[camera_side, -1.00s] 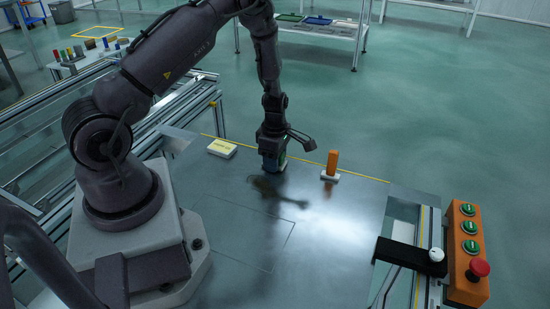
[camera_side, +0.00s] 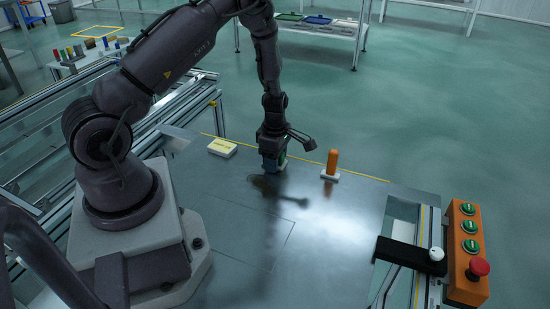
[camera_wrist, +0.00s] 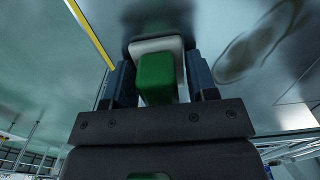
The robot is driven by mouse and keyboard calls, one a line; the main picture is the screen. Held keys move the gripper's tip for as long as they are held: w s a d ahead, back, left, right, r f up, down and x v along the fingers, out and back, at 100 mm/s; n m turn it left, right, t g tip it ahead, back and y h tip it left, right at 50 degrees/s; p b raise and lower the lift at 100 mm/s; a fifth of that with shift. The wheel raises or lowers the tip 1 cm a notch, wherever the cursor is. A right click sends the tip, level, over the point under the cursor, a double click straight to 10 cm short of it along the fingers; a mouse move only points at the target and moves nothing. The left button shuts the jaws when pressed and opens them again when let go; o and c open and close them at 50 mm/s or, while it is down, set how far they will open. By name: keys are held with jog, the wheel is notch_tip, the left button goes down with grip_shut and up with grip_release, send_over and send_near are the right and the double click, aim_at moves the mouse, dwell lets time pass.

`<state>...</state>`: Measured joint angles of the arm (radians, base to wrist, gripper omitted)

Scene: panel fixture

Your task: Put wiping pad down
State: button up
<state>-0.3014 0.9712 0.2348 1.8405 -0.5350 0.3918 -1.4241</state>
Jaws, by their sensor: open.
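The wiping pad has a green block handle (camera_wrist: 155,77) on a pale base (camera_wrist: 157,44). In the wrist view it sits between the two fingers of my gripper (camera_wrist: 160,72), which are open, with a narrow gap showing on the right side of the handle. In the side view my gripper (camera_side: 273,165) is low over the grey metal panel (camera_side: 235,205), toward its back edge, pointing down. The pad is mostly hidden there by the fingers. Its base appears to be at the panel surface.
An orange-handled tool with a white base (camera_side: 331,165) stands to the right of my gripper. A white and yellow block (camera_side: 222,148) lies to the left. A control box (camera_side: 467,250) with green buttons and a red knob is at the right. The panel's front middle is clear.

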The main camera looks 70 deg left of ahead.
jog(key=shift+o, duration=0.2)
notch_tip(320, 180, up, 12)
jog(key=d+r+m+t, duration=0.2)
jog(key=d+r+m, duration=0.5)
jog(key=r, duration=0.3)
jog(key=s+d+r+m+t, duration=0.3)
jog(key=s+d+r+m, duration=0.8)
jog(key=m, duration=0.9)
jog(key=s+r, duration=0.2)
jog(key=s, duration=0.1)
jog(key=shift+s+d+t, duration=0.25)
jog(key=shift+s+t, duration=0.05)
jog(key=shift+r, duration=0.15)
jog(key=shift+o, duration=1)
